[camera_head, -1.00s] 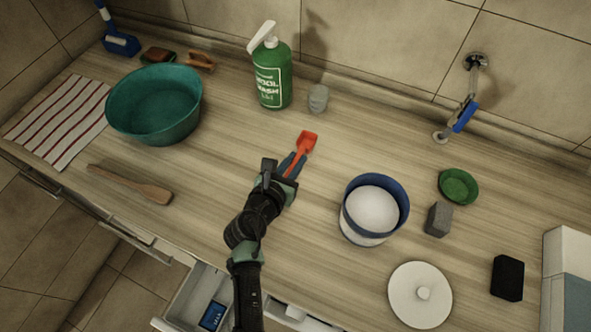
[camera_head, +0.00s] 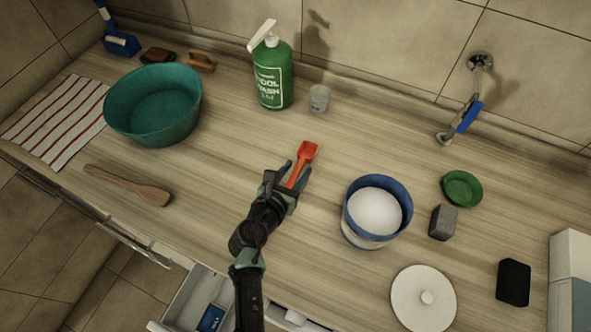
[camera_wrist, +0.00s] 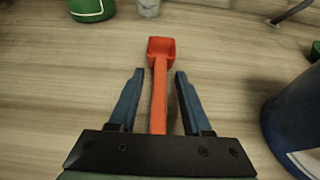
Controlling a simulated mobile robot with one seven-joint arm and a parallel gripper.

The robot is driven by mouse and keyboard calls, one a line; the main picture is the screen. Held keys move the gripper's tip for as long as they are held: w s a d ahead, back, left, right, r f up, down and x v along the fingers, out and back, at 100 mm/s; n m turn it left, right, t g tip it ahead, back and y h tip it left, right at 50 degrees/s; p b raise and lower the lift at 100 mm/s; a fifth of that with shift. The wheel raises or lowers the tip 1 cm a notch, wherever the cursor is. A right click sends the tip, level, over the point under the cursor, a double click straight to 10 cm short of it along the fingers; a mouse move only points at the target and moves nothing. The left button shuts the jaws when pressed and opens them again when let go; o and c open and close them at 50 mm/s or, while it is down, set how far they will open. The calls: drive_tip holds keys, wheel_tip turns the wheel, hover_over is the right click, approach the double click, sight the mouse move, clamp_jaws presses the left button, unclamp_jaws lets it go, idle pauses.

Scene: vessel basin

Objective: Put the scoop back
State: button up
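The red scoop (camera_head: 305,158) lies on the wooden counter near the middle, its bowl toward the wall and its handle toward me. In the wrist view the scoop (camera_wrist: 160,85) runs up the middle between my fingers. My gripper (camera_head: 297,170) is open, with one finger on each side of the handle and a visible gap on both sides; it also shows in the wrist view (camera_wrist: 158,85). The near end of the handle is hidden by the gripper body. The blue-rimmed tub (camera_head: 348,215) of white contents stands open to the right.
A white lid (camera_head: 423,298), grey block (camera_head: 443,222), green bowl (camera_head: 461,188) and black block (camera_head: 513,283) lie to the right. A green bottle (camera_head: 273,75) and small cup (camera_head: 319,98) stand behind. The teal basin (camera_head: 152,105) and wooden spatula (camera_head: 130,186) are left. A drawer (camera_head: 190,300) is open below.

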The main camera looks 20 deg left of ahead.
drive_tip(key=shift+r, duration=0.1)
drive_tip(key=v, duration=1.2)
drive_tip(key=shift+s+p, duration=0.1)
drive_tip(key=shift+p, duration=0.3)
drive_tip(key=w+d+r+m+t, duration=0.2)
drive_tip(key=w+r+m, duration=0.3)
drive_tip(key=r, duration=0.5)
drive_tip(key=w+d+r+m+t, duration=0.15)
drive_tip(key=w+r+m, duration=0.25)
drive_tip(key=r+m, duration=0.45)
drive_tip(key=w+d+r+m+t, duration=0.2)
drive_tip(key=w+r+m, duration=0.25)
drive_tip(key=r, duration=0.65)
drive_tip(key=s+d+r+m+t, duration=0.15)
drive_tip(key=r+m, duration=0.25)
drive_tip(key=r, duration=0.4)
drive_tip(key=d+r+m+t, duration=0.1)
drive_tip(key=d+r+m, duration=0.25)
drive_tip(key=r, duration=0.35)
drive_tip(key=s+d+r+m+t, duration=0.2)
drive_tip(key=s+r+m, duration=0.3)
drive_tip(key=r, duration=0.4)
drive_tip(key=s+d+r+m+t, duration=0.3)
drive_tip(key=s+r, duration=0.4)
drive_tip(key=r, duration=0.3)
drive_tip(key=shift+d+m+t, duration=0.2)
drive_tip(key=shift+m+t, duration=0.3)
drive_tip(key=shift+m, duration=0.55)
